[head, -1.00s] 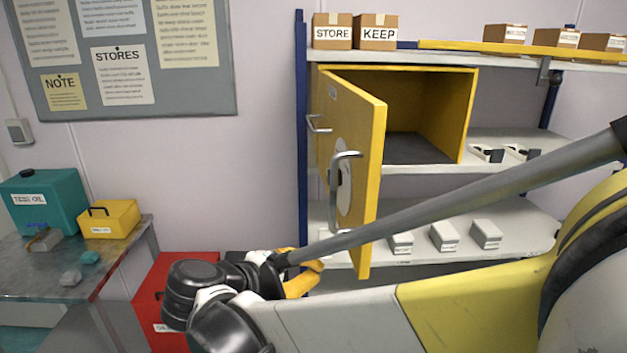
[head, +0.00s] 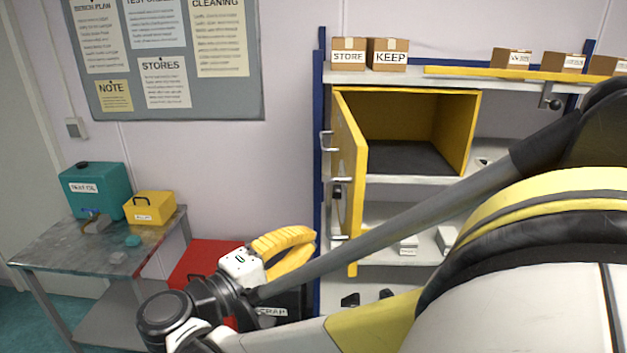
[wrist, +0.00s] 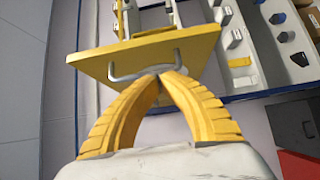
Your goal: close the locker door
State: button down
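The yellow locker (head: 474,130) stands on the shelf unit, its front open and its dark inside in sight. Its yellow door (head: 352,160) hinges at the left and stands swung out towards me, seen at a steep angle. A grey handle (head: 336,208) is on its outer face. The wrist view shows the door (wrist: 200,55) and a handle (wrist: 122,77) just beyond my fingertips. My gripper (head: 312,240) is low and left of the door in the head view. Its yellow fingers (wrist: 158,74) meet at the tips, with nothing seen between them. Whether they touch the door is unclear.
A bench (head: 50,250) with a teal oil container (head: 95,190) and a yellow box (head: 150,207) stands left. A red bin (head: 205,258) is behind my gripper. Boxes marked STORE (head: 348,56) and KEEP (head: 387,57) sit on the top shelf.

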aim_at(349, 226)
jog(key=d, duration=0.1)
jog(key=w+d, duration=0.1)
jog(key=d, duration=0.1)
jog(key=w+d, duration=0.1)
jog(key=d, duration=0.1)
jog(key=shift+w+p, duration=0.2)
jog(key=shift+p, duration=0.1)
jog(key=shift+s+d, duration=0.1)
jog(key=shift+d, duration=0.2)
jog(key=shift+f, duration=0.1)
jog(key=shift+d, duration=0.2)
